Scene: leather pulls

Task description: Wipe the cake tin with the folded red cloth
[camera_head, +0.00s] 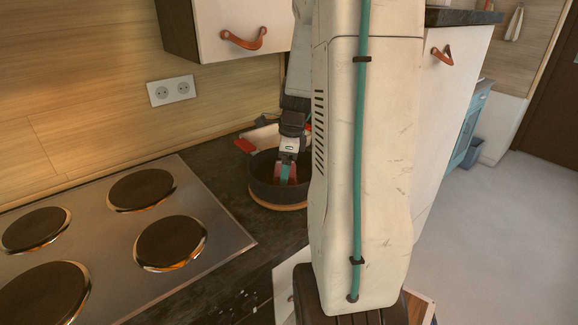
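The cake tin (262,190) is a dark round tin on the counter, right of the hob, with a light brown round base under it. My gripper (286,178) points down into the tin, with a teal part at its tip. The folded red cloth (278,174) shows as a small reddish patch at the fingertips, inside the tin, and the gripper looks shut on it. The cloth's lower edge and its contact with the tin are too small to make out. My own arm hides the right side of the tin.
A pale dish with red handles (245,145) stands close behind the tin. The hob (120,225) with several dark plates fills the left. A wall cabinet (225,25) hangs above, with a leather pull. Dark counter (225,165) shows between hob and tin.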

